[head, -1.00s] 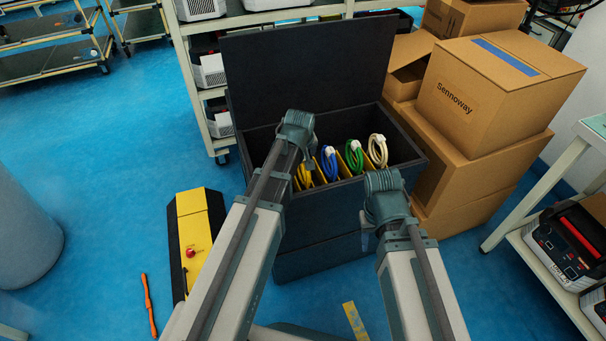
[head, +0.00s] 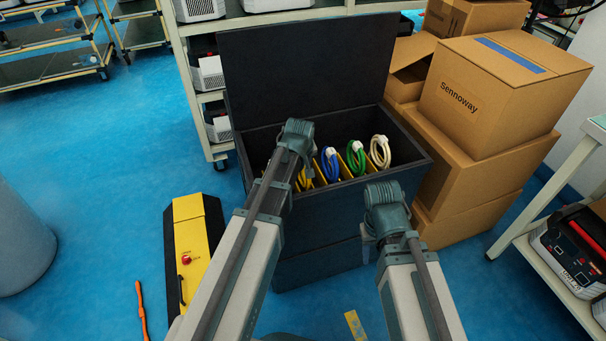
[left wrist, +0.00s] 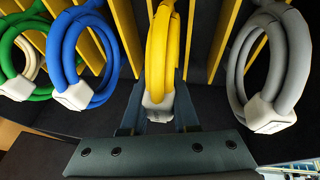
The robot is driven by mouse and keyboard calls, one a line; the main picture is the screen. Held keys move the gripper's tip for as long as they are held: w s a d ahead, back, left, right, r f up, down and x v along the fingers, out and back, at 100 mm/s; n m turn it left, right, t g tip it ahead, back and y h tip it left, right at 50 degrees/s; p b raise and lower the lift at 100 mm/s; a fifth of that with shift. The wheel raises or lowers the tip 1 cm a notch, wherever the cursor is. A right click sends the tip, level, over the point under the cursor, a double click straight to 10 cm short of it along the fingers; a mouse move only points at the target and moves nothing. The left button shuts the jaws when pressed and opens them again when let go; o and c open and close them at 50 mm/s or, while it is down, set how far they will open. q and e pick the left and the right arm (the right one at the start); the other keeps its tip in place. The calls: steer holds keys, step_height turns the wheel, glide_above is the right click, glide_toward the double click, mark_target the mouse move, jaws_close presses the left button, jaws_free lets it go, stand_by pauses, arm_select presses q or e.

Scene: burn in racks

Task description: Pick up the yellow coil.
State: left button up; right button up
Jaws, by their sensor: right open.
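The yellow coil (head: 301,181) stands in a slot of the dark open chest (head: 402,176), partly hidden behind my left arm in the head view. In the left wrist view the yellow coil (left wrist: 160,50) hangs upright at the centre, its pale connector low, near the gripper's palm. My left gripper (left wrist: 159,100) has its teal fingers on either side of the coil's lower part; whether they press on it cannot be seen. In the head view its fingers are hidden. My right gripper (head: 368,248) is open and empty, outside the chest's front.
Blue (head: 330,164), green (head: 355,159) and cream (head: 380,151) coils stand to the right in the chest, between yellow dividers. A grey coil (left wrist: 272,65) is on the yellow coil's other side. Cardboard boxes (head: 500,100) are stacked right of the chest. A yellow-black case (head: 195,245) lies on the floor.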

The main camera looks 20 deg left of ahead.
arm_select(q)
jaws_close()
